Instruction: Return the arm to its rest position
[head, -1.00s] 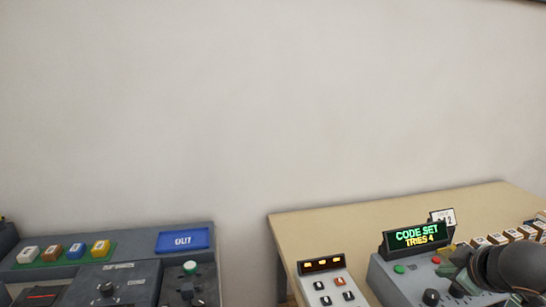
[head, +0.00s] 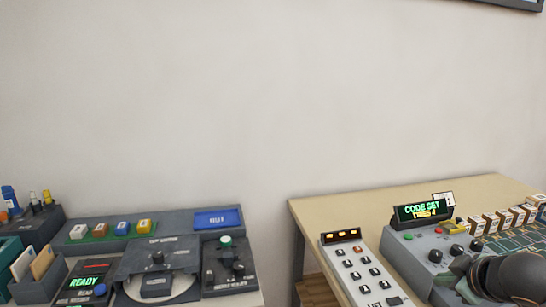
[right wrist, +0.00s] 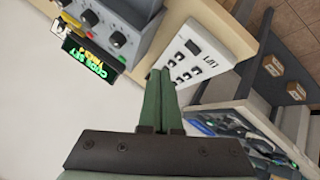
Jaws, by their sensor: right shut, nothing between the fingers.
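My right arm enters the head view at the lower right, and its dark wrist (head: 508,278) is in front of the beige desk beside the grey code console (head: 408,250). In the right wrist view my right gripper (right wrist: 158,75) shows two green fingers pressed together, with nothing between them. The console's display reads CODE SET, TRIES 4 (head: 421,211); it also shows in the right wrist view (right wrist: 92,60). My left gripper is not in view.
A white keypad (head: 367,275) stands left of the console. A dark workstation with a blue sign (head: 217,219), coloured blocks and a READY device (head: 85,285) fills the lower left. A gap separates the two desks.

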